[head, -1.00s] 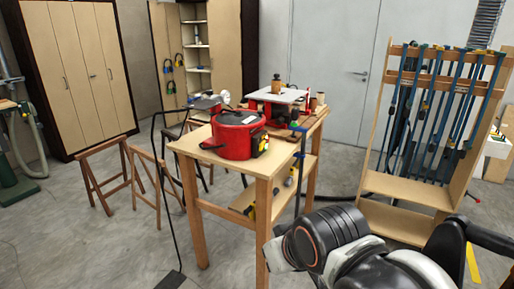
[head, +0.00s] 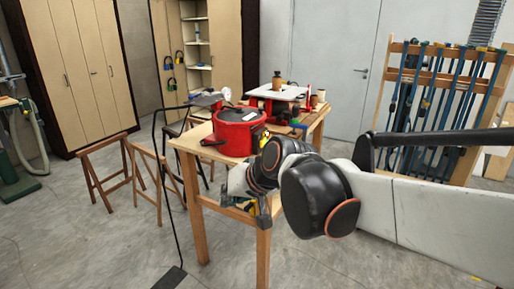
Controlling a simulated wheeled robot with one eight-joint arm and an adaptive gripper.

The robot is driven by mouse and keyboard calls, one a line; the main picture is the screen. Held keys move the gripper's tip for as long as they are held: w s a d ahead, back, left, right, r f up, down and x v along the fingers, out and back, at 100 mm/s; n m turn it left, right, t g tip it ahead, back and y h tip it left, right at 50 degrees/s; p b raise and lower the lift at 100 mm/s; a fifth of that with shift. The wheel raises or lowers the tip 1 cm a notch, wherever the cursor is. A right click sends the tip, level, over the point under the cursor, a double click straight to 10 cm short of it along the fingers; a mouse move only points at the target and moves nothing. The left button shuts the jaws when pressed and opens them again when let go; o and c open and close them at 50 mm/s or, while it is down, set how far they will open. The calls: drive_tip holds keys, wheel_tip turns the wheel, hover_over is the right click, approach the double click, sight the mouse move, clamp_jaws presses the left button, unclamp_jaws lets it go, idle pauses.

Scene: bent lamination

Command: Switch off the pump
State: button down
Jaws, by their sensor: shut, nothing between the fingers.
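The pump appears to be the red round unit (head: 232,136) with a black lid on the wooden table. A small box with yellow and dark parts (head: 264,137), perhaps its switch, sits at its right side, partly hidden by my arm. A small round gauge (head: 226,94) shows behind the lid. My gripper (head: 262,212) is shut and empty at the table's front right corner, below and in front of the red unit and apart from it. My wrist hides part of it.
The wooden table (head: 187,144) stands under the red unit, its right side behind my arm. A white-topped machine (head: 283,93) stands behind. A black cable (head: 165,160) hangs at the left. Wooden trestles (head: 105,146) stand left; a clamp rack (head: 455,60) stands right.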

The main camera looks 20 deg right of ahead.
drive_tip(key=w+d+m+t+p, duration=0.1)
drive_tip(key=w+d+m, duration=0.1)
drive_tip(key=w+d, duration=0.35)
drive_tip(key=w+d+m+t+y, duration=0.1)
drive_tip(key=w+d+m+t, duration=0.15)
drive_tip(key=w, duration=0.65)
drive_tip(key=w+d+m+t+p, duration=0.1)
drive_tip(key=w+d+m, duration=0.1)
drive_tip(key=w+d, duration=0.35)
drive_tip(key=w+d+f+m+t+h, duration=0.1)
drive_tip(key=w+d+f+m, duration=0.1)
drive_tip(key=d, duration=0.5)
drive_tip(key=w+d+f+m+t+h+p, duration=0.1)
drive_tip(key=w+d+f+m+t, duration=0.1)
drive_tip(key=d+f, duration=0.4)
drive_tip(key=w+d+f+m+t+h, duration=0.1)
drive_tip(key=w+d+f+m+t, duration=0.1)
drive_tip(key=d, duration=0.6)
wheel_tip(320, 180, down, 2)
drive_tip(key=w+m, duration=0.1)
drive_tip(key=m, duration=0.1)
drive_tip(key=shift+w+d+m+h, duration=0.35)
drive_tip(key=shift+d+h, duration=0.05)
